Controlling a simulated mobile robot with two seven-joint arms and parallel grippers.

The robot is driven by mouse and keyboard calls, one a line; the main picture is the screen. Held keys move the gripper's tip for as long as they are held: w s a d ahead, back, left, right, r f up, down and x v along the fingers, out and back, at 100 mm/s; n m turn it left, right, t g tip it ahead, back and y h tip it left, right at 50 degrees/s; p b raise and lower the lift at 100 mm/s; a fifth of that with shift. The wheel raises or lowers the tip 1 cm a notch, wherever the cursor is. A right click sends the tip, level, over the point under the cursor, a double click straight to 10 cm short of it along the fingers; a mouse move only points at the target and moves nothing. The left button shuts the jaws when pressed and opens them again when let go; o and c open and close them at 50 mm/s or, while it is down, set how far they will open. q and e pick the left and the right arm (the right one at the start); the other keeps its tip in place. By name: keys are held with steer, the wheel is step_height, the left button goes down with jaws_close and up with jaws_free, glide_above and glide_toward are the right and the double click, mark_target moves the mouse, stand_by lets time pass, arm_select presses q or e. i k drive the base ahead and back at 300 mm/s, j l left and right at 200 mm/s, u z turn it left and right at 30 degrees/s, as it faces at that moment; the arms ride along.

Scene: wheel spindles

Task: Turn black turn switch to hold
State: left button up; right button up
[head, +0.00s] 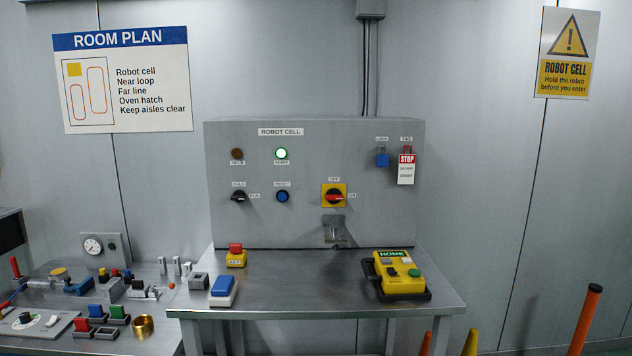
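The black turn switch (238,197) is on the front of the grey robot cell panel (370,225), at its left side. A small label above it appears to read HOLD, and one to its right appears to read RUN. Its black handle seems to lie sideways, towards the right-hand label; the exact pointer direction is too small to be sure. The round lamp (237,154) above it, labelled HELD, is a dark, unlit amber. Neither of my grippers shows in the head view.
Also on the panel are a lit green lamp (281,153), a blue button (282,197) and a red-yellow rotary switch (334,196). Below stand a yellow pendant (399,280), a red-topped yellow box (236,256) and a blue-white switch (223,290). The bench's middle is clear.

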mark_target(239, 196)
steer(key=i+l, duration=0.35)
steer(key=i+l+u, duration=0.15)
steer(key=i+l, duration=0.2)
steer(key=l, duration=0.25)
